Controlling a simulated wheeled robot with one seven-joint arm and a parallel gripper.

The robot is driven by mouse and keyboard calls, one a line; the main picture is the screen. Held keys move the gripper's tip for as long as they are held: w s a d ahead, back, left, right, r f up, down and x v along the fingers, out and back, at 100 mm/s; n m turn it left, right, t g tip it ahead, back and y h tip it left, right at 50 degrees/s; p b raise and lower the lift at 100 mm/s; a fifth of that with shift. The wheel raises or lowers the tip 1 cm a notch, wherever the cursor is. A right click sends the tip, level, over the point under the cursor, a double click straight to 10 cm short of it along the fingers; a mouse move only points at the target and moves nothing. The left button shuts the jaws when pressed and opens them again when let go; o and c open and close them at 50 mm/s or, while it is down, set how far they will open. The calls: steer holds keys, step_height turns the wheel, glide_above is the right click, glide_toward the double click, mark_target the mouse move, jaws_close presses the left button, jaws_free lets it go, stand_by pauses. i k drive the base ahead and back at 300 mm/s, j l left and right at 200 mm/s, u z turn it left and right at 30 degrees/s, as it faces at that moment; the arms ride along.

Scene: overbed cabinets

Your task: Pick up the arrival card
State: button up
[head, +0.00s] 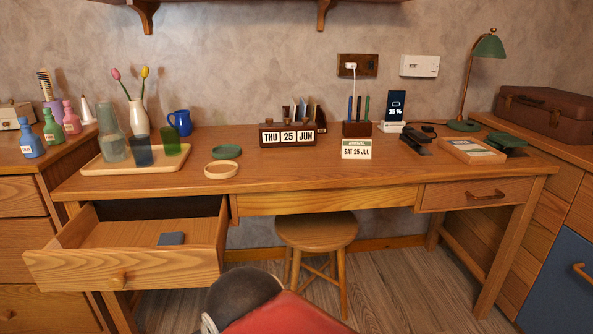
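The arrival card (356,149) is a small cream card with a green top band reading "ARRIVAL" and "SAT 25 JUL" below. It stands upright near the middle of the wooden desk (300,178), in front of a dark wooden pen holder (357,129). Its face is turned toward me and nothing covers it. I cannot tell what supports it from behind. My gripper is not in view.
A calendar block (287,136) stands left of the card, and a phone on a stand (395,110) is behind it to the right. A stapler (417,140) is at right. An open drawer (125,265) juts out at left; a stool (316,232) stands underneath.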

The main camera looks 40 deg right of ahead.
mark_target(350, 148)
steer(key=z, duration=1.7)
